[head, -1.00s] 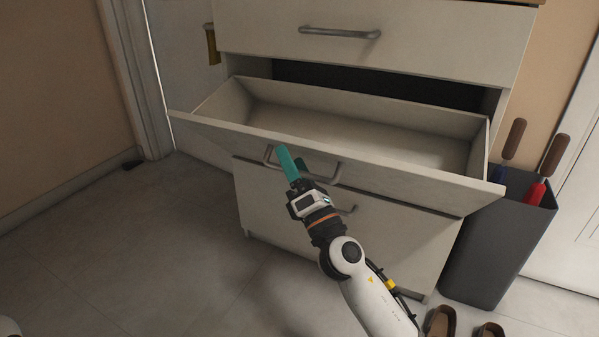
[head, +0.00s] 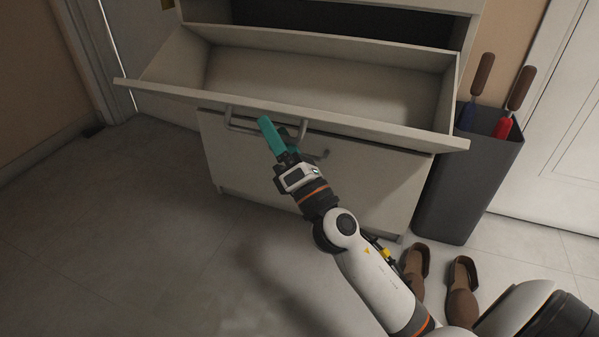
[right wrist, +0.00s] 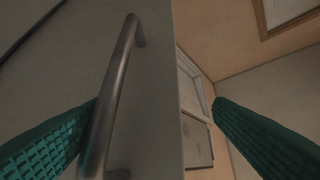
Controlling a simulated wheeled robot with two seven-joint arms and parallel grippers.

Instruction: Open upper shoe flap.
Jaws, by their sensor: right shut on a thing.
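The upper shoe flap (head: 380,127) of the white cabinet is tilted outward, and its pale, empty inside shows in the head view. Its grey bar handle (head: 230,117) is on the front face. My right gripper (head: 268,122), with teal fingers, is at this handle and shut on it. In the right wrist view the handle (right wrist: 112,85) crosses in front of the left finger, and the other finger stands beyond the flap's edge. My left gripper is not in view.
A dark bin (head: 468,180) with brown-handled items stands right of the cabinet. Brown shoes (head: 461,290) lie on the floor at lower right. The floor (head: 130,230) on the left is clear.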

